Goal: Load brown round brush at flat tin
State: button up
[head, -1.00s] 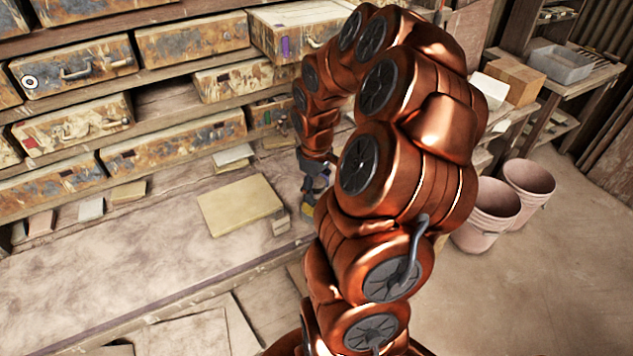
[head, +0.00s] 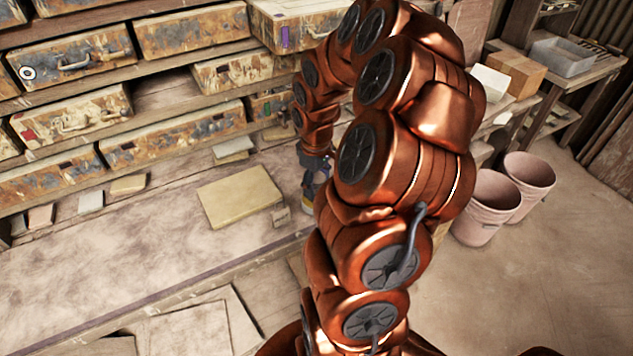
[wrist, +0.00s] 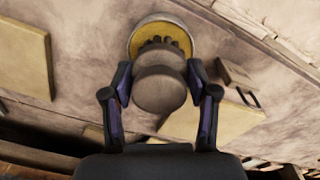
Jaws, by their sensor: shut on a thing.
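The brown round brush (wrist: 160,88) is held between the two fingers of my gripper (wrist: 161,90) in the wrist view. Its round end faces the camera, and dark bristles show beyond it. The flat tin (wrist: 139,32), round with a pale rim and yellow inside, lies beyond the brush. The bristles overlap the yellow in the picture; I cannot tell whether they touch it.
A yellowish flat slab (head: 240,196) lies on the workbench (head: 130,260), left of my gripper. A small pale block (head: 281,216) is close to the gripper. Drawers (head: 72,60) line the back. Two pink buckets (head: 487,208) stand on the floor at right.

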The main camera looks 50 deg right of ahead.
aim_at(317, 177)
jog(key=shift+f+b, duration=0.6)
jog(key=shift+b, duration=0.1)
dwell(2.5)
jog(key=shift+r, duration=0.1)
jog(key=shift+r+p, duration=0.6)
jog(key=shift+r, duration=2.9)
jog(key=shift+m, duration=0.6)
jog(key=w+a+f, duration=0.2)
jog(key=w+a, duration=0.4)
jog(key=a, duration=0.3)
jog(key=w+a+f, duration=0.2)
jog(key=w+a, duration=0.5)
jog(key=a, duration=0.2)
jog(key=w+a+f, duration=0.2)
jog(key=w+a, duration=0.5)
jog(key=a, duration=0.2)
jog(key=shift+a+f, duration=0.1)
jog(key=shift+a, duration=0.2)
